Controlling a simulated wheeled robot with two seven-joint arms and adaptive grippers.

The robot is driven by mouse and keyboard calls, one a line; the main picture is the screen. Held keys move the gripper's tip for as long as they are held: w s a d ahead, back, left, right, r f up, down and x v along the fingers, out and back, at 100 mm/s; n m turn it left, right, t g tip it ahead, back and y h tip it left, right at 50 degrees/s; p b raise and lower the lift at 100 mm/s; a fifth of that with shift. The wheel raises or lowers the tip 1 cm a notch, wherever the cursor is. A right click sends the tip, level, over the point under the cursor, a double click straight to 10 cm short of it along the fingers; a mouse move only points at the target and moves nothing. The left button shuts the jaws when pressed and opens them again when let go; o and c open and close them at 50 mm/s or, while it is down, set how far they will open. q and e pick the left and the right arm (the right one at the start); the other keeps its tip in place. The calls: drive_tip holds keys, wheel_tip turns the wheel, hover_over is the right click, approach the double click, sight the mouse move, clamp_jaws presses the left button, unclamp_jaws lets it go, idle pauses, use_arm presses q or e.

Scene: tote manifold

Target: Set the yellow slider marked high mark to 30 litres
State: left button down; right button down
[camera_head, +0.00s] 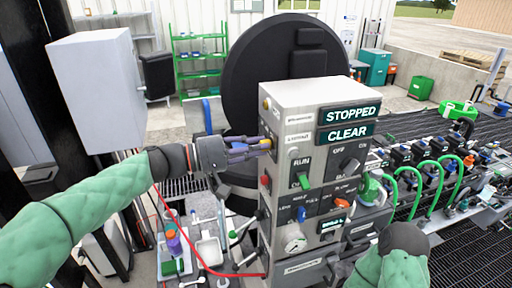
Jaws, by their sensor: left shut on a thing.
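A grey control panel box (300,92) stands in the middle, with a STOPPED sign (347,115) and a CLEAR sign (346,135). My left gripper (254,147) reaches in from the left and is shut on a small yellow piece (266,143) at the box's left edge, apparently a slider. Another yellow piece (266,103) is above it and a red one (265,181) below. The small labels and any litre scale are too small to read. My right gripper (403,238) is at the lower right, apart from the box; its fingers are hidden.
Switches, including a green one (303,181) and an orange one (342,203), and a gauge (295,242) crowd the box's front. A manifold with green hoses (440,175) lies right. A large black round body (250,80) stands behind. Bottles and a tray (210,251) are lower left.

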sight(261, 130)
use_arm(q)
drive_tip(key=w, duration=0.2)
drive_tip(key=w+a, duration=0.1)
drive_tip(key=w, duration=0.1)
drive_tip(key=w+a, duration=0.1)
drive_tip(key=w, duration=0.1)
drive_tip(key=shift+r, duration=0.1)
drive_tip(key=shift+w+a, duration=0.1)
drive_tip(key=shift+w, duration=0.15)
drive_tip(key=shift+r, duration=0.1)
drive_tip(key=c, duration=1.4)
unclamp_jaws()
drive_tip(key=o, duration=0.3)
drive_tip(key=shift+w, duration=0.2)
drive_tip(key=shift+s+a, duration=0.1)
drive_tip(key=shift+s, duration=0.05)
drive_tip(key=v, duration=1.2)
